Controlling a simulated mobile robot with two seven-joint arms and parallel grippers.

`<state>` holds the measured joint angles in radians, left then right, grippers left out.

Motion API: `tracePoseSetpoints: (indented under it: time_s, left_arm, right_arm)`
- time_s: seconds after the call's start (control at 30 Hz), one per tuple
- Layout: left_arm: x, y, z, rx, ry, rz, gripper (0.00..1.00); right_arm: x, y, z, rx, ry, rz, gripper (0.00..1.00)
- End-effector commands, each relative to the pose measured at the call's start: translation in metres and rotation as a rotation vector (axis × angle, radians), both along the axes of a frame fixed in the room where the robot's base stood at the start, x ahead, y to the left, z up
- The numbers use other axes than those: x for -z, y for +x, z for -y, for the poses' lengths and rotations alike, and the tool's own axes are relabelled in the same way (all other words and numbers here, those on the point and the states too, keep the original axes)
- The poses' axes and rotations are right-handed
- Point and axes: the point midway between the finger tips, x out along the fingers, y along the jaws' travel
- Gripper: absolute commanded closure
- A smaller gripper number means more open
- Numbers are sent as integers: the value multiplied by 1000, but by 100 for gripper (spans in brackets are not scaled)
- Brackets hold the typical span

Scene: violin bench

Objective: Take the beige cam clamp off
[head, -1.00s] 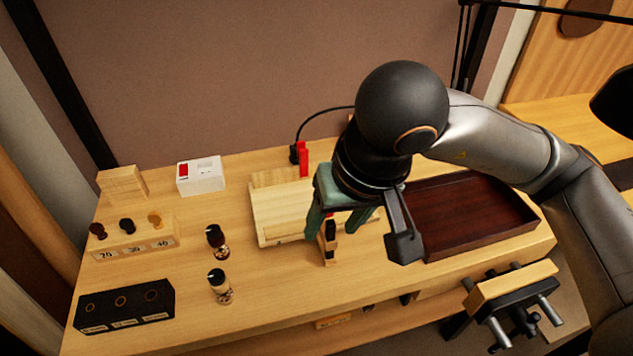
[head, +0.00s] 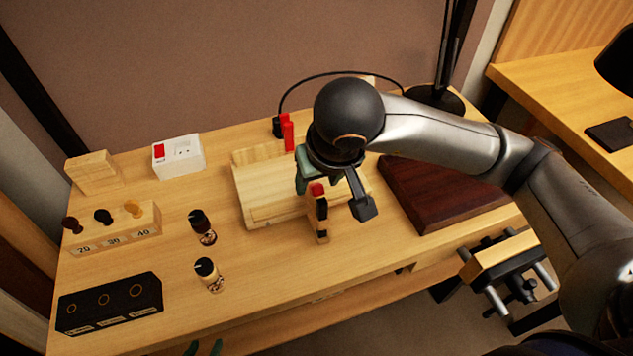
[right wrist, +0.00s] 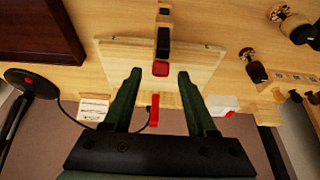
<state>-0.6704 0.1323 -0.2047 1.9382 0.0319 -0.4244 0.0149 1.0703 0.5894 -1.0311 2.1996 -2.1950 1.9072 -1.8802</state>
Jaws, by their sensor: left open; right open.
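The beige cam clamp (head: 322,228) stands upright at the front edge of the pale wooden board (head: 262,215), with black parts and a red tip. It also shows in the right wrist view (right wrist: 163,18), its red end pointing toward my fingers. My right gripper (right wrist: 158,78) is open and empty, its two green fingers apart on either side of the clamp's line, short of its red end. In the head view my right gripper (head: 318,182) is just behind and above the clamp, partly hidden by its wrist. My left gripper (head: 203,348) shows only green fingertips at the bottom edge, open and empty.
A red clamp (head: 288,133) stands at the board's back edge. A dark red tray (head: 445,195) lies to the right. Two small bottles (head: 200,222), a numbered peg block (head: 115,232) and a black holder (head: 110,303) are to the left. The front middle of the bench is clear.

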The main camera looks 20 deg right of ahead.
Motion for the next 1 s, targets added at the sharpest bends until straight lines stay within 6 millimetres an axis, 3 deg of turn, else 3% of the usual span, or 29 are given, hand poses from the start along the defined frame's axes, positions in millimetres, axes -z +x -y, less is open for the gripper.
tracePoseSetpoints:
  time_s: [0.2,0.5,1.0]
  left_arm:
    - [-2,3,0,0,-1,7,50]
    - [-1,2,-2,-2,3,4,50]
    - [2,1,-4,-4,7,-2,50]
  right_arm:
    - [18,8,0,1,0,-1,43]
    - [20,9,0,0,1,1,43]
    - [20,9,-1,0,1,1,98]
